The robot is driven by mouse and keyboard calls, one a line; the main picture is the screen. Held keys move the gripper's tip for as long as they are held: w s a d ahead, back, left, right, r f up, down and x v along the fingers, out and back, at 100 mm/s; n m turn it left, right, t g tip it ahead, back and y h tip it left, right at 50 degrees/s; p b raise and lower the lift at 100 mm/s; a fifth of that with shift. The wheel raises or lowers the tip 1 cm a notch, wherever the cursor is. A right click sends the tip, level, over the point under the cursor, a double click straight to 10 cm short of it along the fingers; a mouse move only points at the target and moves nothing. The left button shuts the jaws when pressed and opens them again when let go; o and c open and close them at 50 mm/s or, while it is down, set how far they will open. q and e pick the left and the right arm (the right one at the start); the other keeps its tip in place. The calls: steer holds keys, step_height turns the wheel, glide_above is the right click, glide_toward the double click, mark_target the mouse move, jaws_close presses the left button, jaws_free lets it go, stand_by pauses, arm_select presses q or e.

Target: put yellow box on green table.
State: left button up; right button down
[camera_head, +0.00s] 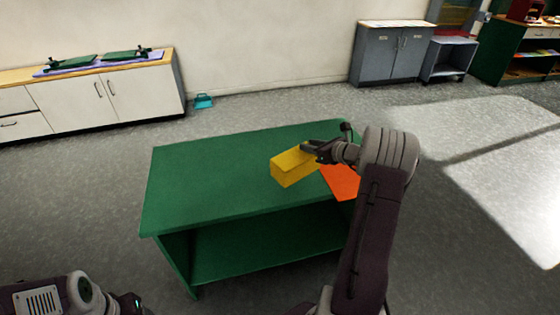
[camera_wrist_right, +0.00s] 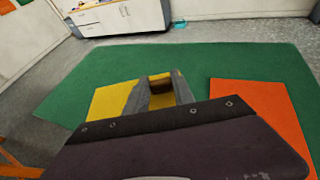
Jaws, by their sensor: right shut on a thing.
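The yellow box (camera_head: 293,168) is at the right part of the green table (camera_head: 205,175) in the head view. My right gripper (camera_head: 308,148) is shut on the box's upper right end. In the right wrist view the yellow box (camera_wrist_right: 110,101) shows beyond my right gripper (camera_wrist_right: 160,85), partly hidden by the fingers. Whether the box touches the tabletop or hangs just above it, I cannot tell. My left arm shows only at the lower left of the head view, and its fingertips are not seen.
An orange sheet (camera_head: 341,181) lies on the table's right end, beside the box. The left and middle of the tabletop are clear. A white cabinet (camera_head: 110,98) and a grey cabinet (camera_head: 388,55) stand by the wall. A small teal object (camera_head: 204,101) is on the floor.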

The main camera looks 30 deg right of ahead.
mark_target(308, 163)
steer(key=w+a+f, duration=0.1)
steer(key=w, duration=0.1)
steer(key=w+a+f, duration=0.1)
steer(key=w+f, duration=0.1)
steer(key=w+a+f, duration=0.1)
steer(key=w+a, duration=0.1)
steer(key=shift+a+f+b, duration=0.1)
steer(key=shift+f+b, duration=0.15)
steer(key=shift+b, duration=0.05)
steer(key=shift+f+b, duration=0.3)
steer(key=shift+f, duration=1.75)
steer(key=c, duration=1.1)
jaws_free()
steer(key=shift+o, duration=0.2)
steer(key=v, duration=1.2)
steer(key=shift+r+p, duration=0.1)
steer(key=shift+p, duration=0.25)
